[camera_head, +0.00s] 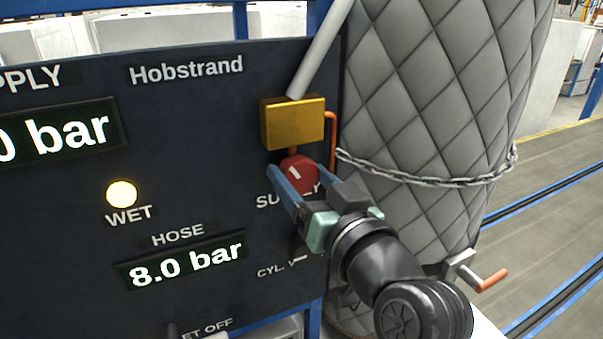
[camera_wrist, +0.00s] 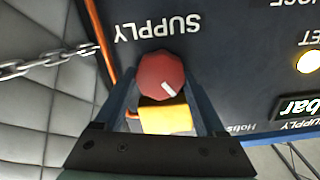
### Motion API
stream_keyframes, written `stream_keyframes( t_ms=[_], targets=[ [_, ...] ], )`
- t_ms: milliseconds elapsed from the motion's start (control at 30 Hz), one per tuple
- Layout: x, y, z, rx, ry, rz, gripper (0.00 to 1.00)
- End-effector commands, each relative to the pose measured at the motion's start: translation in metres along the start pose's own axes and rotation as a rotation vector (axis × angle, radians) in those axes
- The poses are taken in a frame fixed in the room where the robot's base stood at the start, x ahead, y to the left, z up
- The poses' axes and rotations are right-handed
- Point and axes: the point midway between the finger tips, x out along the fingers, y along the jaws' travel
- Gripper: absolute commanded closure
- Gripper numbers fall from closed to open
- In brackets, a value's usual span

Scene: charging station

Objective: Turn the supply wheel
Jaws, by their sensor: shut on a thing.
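The supply wheel is a red faceted knob (camera_head: 299,173) with a white mark, on the dark panel just below a yellow block (camera_head: 292,122). In the wrist view the red wheel (camera_wrist: 161,75) sits between the fingertips, above the yellow block (camera_wrist: 165,117). The word SUPPLY shows next to it. My gripper (camera_head: 298,180) reaches in from the lower right, its blue fingers on both sides of the wheel. The gripper (camera_wrist: 160,80) is shut on the wheel. The far finger is partly hidden in the head view.
The dark panel (camera_head: 60,220) carries a lit WET lamp (camera_head: 121,194) and a HOSE display (camera_head: 185,264) reading 8.0 bar. A grey quilted tank (camera_head: 430,90) with a chain (camera_head: 420,181) stands close on the right. An orange-handled crank (camera_head: 488,281) sticks out low right.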

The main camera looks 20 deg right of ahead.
Motion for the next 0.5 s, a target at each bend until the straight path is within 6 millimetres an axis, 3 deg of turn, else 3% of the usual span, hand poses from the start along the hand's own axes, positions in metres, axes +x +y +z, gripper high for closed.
stream_keyframes(
  t_ms=[500],
  targets=[
    [0.0,0.0018,-0.0004,0.43,-0.001,0.0,0.83]
  ],
)
